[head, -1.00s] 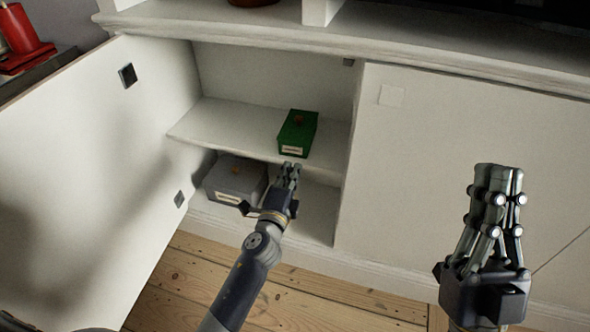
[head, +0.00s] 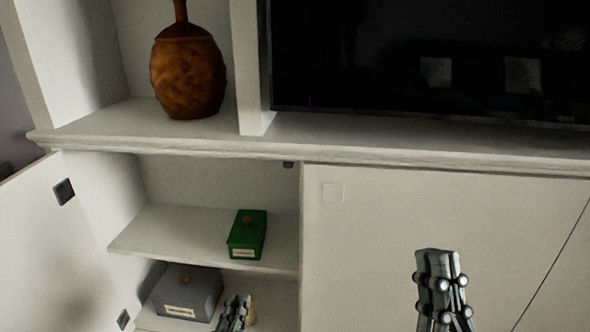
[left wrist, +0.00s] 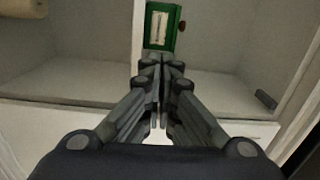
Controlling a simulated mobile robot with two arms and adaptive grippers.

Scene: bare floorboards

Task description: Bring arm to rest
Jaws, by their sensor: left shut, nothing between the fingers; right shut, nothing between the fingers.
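My left gripper (head: 238,300) is shut and empty at the bottom of the head view, in front of the open cabinet's lower compartment. Its shut fingers also show in the left wrist view (left wrist: 162,66), pointing toward the cabinet. Most of the left arm is below the head picture. My right gripper (head: 439,256) is shut and empty, raised in front of the closed cabinet door at the lower right. A green box (head: 247,236) with a label and knob rests on the cabinet shelf, above and apart from my left gripper.
A grey box (head: 186,291) sits in the lower compartment, left of my left gripper. The cabinet door (head: 38,235) stands open at left. The shelf (head: 170,235) is bare left of the green box. A brown vase (head: 188,75) and dark screen (head: 420,60) stand above.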

